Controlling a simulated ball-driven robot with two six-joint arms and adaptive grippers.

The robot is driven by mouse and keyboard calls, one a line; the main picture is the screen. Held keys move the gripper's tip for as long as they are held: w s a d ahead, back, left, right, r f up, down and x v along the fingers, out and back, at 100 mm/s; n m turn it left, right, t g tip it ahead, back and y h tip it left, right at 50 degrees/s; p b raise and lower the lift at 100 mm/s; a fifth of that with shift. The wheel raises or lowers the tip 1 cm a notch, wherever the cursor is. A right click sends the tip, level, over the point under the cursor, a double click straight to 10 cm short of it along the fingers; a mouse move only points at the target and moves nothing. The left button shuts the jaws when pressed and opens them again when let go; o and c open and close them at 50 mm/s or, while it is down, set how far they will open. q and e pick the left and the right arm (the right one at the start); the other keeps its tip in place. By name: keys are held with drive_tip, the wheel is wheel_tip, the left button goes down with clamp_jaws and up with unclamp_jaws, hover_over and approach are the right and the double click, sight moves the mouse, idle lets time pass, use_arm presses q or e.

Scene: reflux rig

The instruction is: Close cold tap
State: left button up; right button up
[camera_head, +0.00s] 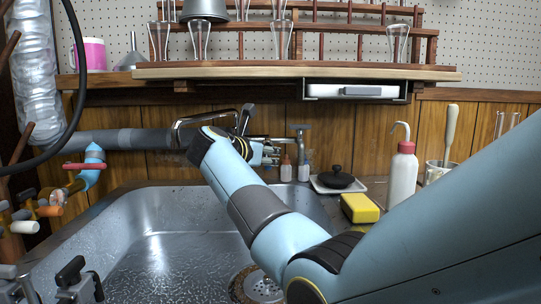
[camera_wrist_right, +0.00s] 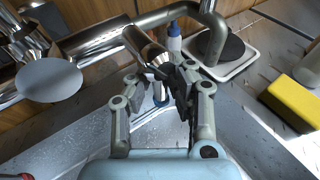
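The metal tap set stands at the back of the sink, with its curved spout (camera_head: 205,118) in the head view and the spout pipe (camera_wrist_right: 170,14) in the wrist view. A metal tap part (camera_wrist_right: 157,56) lies just past my right gripper (camera_wrist_right: 160,84). Its fingers are spread either side of a narrow gap, with a bluish part low between them. I cannot tell whether they touch the tap, or which tap is cold. In the head view my right forearm hides most of this gripper (camera_head: 258,150). My left gripper (camera_head: 50,284) is at the bottom left corner, fingers apart and empty.
The steel sink (camera_head: 150,235) is empty below. At right are a yellow sponge (camera_head: 360,208), a white bottle (camera_head: 402,178) and a dish with a black lid (camera_head: 337,178). A blue valve with a red handle (camera_head: 85,166) is at left. A glassware shelf (camera_head: 300,72) hangs above.

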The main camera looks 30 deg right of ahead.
drive_tip(key=o, duration=0.4)
drive_tip(key=shift+w+a, duration=0.15)
drive_tip(key=shift+a, duration=0.2)
drive_tip(key=shift+d, duration=0.15)
drive_tip(key=v, duration=0.7)
drive_tip(key=shift+a+r, duration=0.1)
drive_tip(key=shift+a, duration=0.2)
